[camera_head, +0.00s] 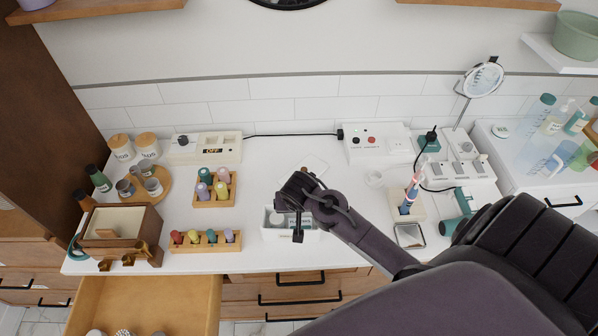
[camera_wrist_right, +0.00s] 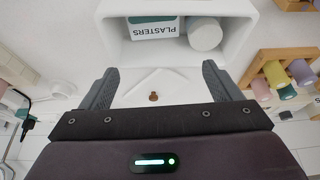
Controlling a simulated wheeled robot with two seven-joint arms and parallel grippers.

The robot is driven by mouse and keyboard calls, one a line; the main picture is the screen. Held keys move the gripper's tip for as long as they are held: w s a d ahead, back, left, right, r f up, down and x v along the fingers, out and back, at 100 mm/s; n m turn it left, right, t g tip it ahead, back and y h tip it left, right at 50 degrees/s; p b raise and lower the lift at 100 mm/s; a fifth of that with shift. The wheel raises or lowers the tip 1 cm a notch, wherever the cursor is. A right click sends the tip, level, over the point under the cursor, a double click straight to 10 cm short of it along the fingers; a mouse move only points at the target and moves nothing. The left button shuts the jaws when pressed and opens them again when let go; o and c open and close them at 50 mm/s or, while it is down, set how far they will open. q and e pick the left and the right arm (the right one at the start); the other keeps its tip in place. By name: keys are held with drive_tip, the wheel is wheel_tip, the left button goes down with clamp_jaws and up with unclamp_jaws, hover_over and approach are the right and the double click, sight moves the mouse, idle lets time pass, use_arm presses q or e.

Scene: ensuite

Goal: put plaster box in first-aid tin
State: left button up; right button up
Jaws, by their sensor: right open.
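The white open-topped first-aid tin (camera_head: 275,236) stands at the front of the counter; its rim and walls (camera_wrist_right: 112,30) fill the top of the right wrist view. The plaster box (camera_wrist_right: 152,27), white and teal with "PLASTERS" upside down, lies inside it beside a white roll (camera_wrist_right: 204,34). In the head view my gripper largely hides the box. My right gripper (camera_wrist_right: 160,78) is open and empty, with nothing between its fingers; in the head view the gripper (camera_head: 298,234) is over the tin. My left gripper is not in view.
A white panel with a brown knob (camera_wrist_right: 153,97) lies behind the tin. Wooden racks of coloured bottles (camera_head: 215,190) stand to its left, near a brown wooden box (camera_head: 118,235). A toothbrush stand (camera_head: 408,208) is at right. A drawer (camera_head: 145,300) is open at front left.

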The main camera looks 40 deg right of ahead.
drive_tip(key=b+v, duration=0.1)
drive_tip(key=v, duration=0.9)
drive_tip(key=shift+b, duration=0.35)
drive_tip(key=shift+s+f, duration=0.1)
drive_tip(key=shift+s, duration=0.05)
